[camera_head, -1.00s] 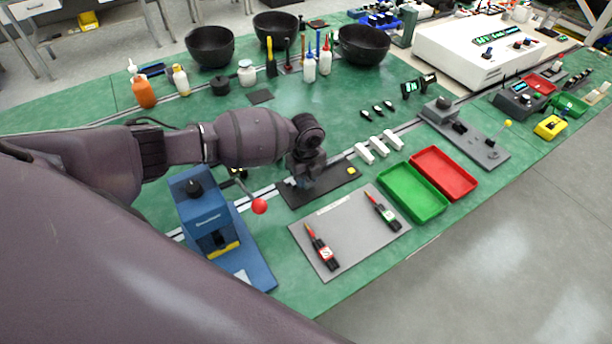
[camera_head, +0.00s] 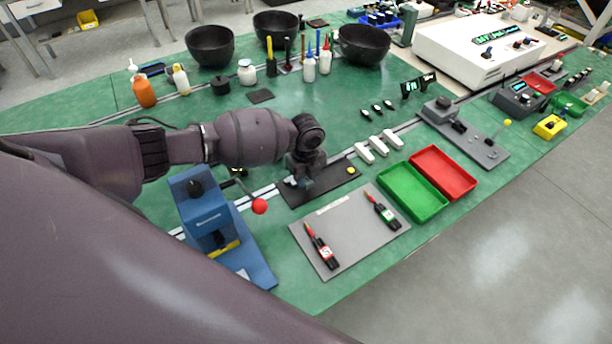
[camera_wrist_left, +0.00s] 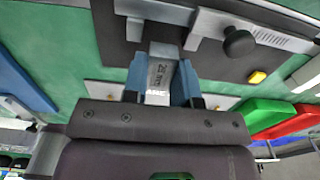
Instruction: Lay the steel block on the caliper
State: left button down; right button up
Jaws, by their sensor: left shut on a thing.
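The steel block (camera_wrist_left: 161,76) is a small pale grey bar with dark markings. In the left wrist view it sits between the two blue-grey fingers of my left gripper (camera_wrist_left: 161,88), which is shut on it. The caliper (camera_wrist_left: 210,24) is a silver tool with a black knob, lying on a dark mat (camera_wrist_left: 115,45). The block's far end appears close to the caliper's jaws; I cannot tell whether they touch. In the head view my left gripper (camera_head: 297,183) is low over the left part of the mat and hides most of the caliper. My right gripper is not in view.
A blue press (camera_head: 205,215) with a red-balled lever (camera_head: 259,206) stands close left of the gripper. A grey board (camera_head: 345,240) with two red-tipped tools lies in front. White pieces (camera_head: 379,145), a green tray (camera_head: 412,192) and a red tray (camera_head: 443,172) are to the right.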

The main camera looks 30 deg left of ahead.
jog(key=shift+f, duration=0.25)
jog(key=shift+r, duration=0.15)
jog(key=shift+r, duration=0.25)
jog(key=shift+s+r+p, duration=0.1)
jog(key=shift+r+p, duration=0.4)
jog(key=shift+p, duration=0.3)
dwell(4.5)
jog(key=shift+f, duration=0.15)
dwell(1.8)
